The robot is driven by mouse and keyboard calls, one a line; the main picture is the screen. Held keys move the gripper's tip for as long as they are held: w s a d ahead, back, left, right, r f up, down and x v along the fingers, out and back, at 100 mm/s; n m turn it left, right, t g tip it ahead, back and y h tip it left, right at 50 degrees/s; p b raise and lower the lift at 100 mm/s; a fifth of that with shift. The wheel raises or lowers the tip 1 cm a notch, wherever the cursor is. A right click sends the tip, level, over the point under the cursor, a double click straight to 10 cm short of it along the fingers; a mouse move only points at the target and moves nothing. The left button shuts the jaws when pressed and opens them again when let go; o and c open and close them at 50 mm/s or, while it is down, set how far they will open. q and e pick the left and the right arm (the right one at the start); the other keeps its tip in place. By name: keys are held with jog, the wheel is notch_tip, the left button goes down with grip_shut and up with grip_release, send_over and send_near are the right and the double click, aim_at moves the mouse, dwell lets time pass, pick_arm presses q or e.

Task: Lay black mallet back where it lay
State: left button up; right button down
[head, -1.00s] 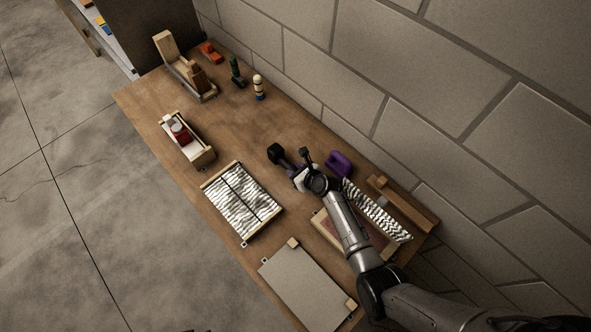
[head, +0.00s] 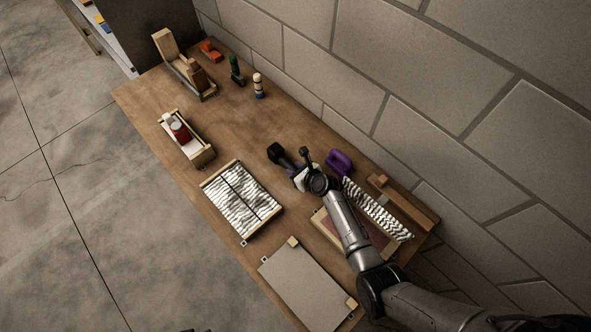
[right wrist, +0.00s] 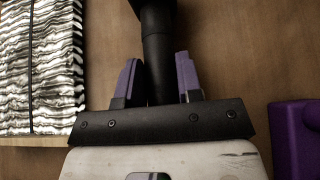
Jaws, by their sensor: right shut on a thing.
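The black mallet (head: 278,155) is at the middle of the wooden workbench in the head view, its dark head pointing to the upper left. In the right wrist view its black handle (right wrist: 157,62) runs between the purple-padded fingers of my right gripper (right wrist: 158,82). My right gripper (head: 298,173) is shut on the handle. The mallet is at or just above the bench top; I cannot tell whether it touches. The mallet's head is mostly cut off at the top of the wrist view.
A purple block (head: 339,163) stands close to the right of the gripper. A striped panel (head: 240,203) in a wooden frame lies to the lower left. A grey board (head: 305,290) lies nearer the front. The bench (head: 225,135) is clear beyond the mallet. A block wall borders the right.

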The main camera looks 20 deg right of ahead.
jog(key=shift+f, duration=0.3)
jog(key=c, duration=0.7)
grip_release()
jog(key=shift+f, duration=0.1)
jog(key=shift+s+r, duration=0.2)
jog(key=p+v, duration=0.2)
jog(key=v, duration=0.3)
jog(key=shift+s+d+r, duration=0.1)
jog(key=shift+s, duration=0.1)
jog(key=shift+s+d+r, duration=0.2)
jog(key=shift+s+r, duration=0.15)
jog(key=shift+s, duration=0.3)
